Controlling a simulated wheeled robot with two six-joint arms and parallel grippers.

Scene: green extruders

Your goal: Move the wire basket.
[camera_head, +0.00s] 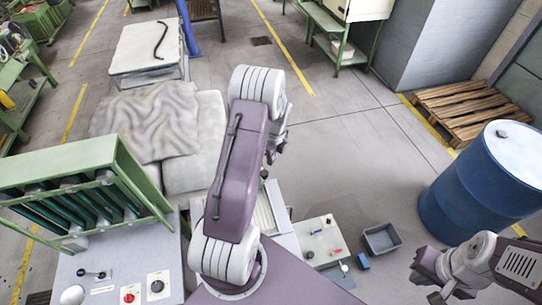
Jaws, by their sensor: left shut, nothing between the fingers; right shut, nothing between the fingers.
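I cannot make out a wire basket for certain. A small grey open-topped bin (381,240) stands on the floor right of the middle, and I cannot tell if its walls are wire. My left gripper (271,156) is shut and empty, partly hidden behind my purple arm, above the floor and apart from the bin. My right gripper (424,279) is shut and empty at the lower right, to the right of and below the bin in the picture.
A blue drum (485,185) stands at the right, with wooden pallets (467,108) behind it. A green-framed machine (75,180) and a grey control panel (125,273) fill the lower left. A cloth-covered block (150,120) lies behind. Open floor (345,145) lies right of centre.

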